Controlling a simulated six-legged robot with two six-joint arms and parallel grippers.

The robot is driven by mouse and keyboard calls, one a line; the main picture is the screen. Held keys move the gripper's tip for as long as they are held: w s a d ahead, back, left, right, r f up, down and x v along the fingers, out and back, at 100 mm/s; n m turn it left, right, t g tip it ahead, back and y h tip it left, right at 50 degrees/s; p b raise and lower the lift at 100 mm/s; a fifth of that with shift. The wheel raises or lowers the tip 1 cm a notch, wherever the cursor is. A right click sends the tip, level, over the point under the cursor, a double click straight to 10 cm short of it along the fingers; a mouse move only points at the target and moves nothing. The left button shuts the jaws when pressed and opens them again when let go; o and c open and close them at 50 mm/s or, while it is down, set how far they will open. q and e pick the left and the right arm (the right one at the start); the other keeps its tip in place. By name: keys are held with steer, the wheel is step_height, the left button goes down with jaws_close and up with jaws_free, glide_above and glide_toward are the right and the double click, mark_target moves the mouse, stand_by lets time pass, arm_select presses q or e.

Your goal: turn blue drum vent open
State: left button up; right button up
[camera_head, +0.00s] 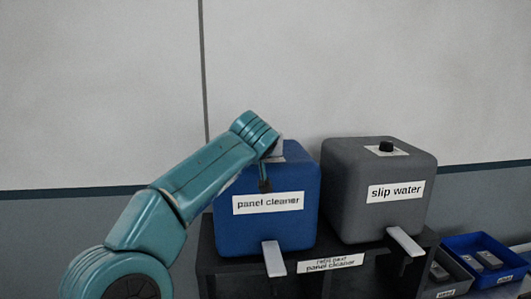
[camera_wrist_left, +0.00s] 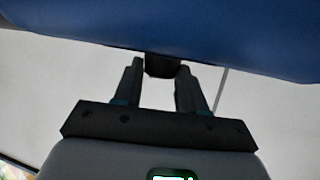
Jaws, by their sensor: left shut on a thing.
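The blue drum (camera_head: 290,220), labelled "panel cleaner", stands on a dark stand at the centre of the head view. My left arm reaches over its top left edge and hides its vent there. A dark part of my left gripper (camera_head: 265,184) shows against the drum. In the left wrist view the blue drum (camera_wrist_left: 230,40) fills the top. A small black vent knob (camera_wrist_left: 160,66) sits between the fingertips of my left gripper (camera_wrist_left: 159,72), which is shut on it. How far the vent is turned cannot be told. My right gripper is out of view.
A grey drum (camera_head: 350,200) labelled "slip water" stands close on the right, with a black cap (camera_head: 386,146) on top. White levers (camera_head: 274,258) stick out below both drums. Blue and grey bins (camera_head: 488,262) sit at the lower right. A wall stands behind.

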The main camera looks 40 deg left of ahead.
arm_select(q)
steer(key=m+h+p, duration=0.1)
steer(key=m+t+h+p, duration=0.1)
steer(key=shift+s+a+r+t+h, duration=0.2)
steer(key=shift+a+t+h, duration=0.1)
steer(key=shift+f+m+h+p, duration=0.1)
steer(key=shift+m+h+p, duration=0.55)
steer(key=shift+m, duration=0.25)
steer(key=shift+a+f+m+t+h, duration=0.1)
steer(key=shift+m+t+h, duration=0.35)
steer(key=shift+h, duration=0.2)
steer(key=shift+f+m+h, duration=0.1)
steer(key=shift+m+h, duration=0.65)
steer(key=shift+h, duration=0.05)
steer(key=o, duration=1)
steer(key=shift+w, duration=0.15)
steer(key=shift+o, duration=0.2)
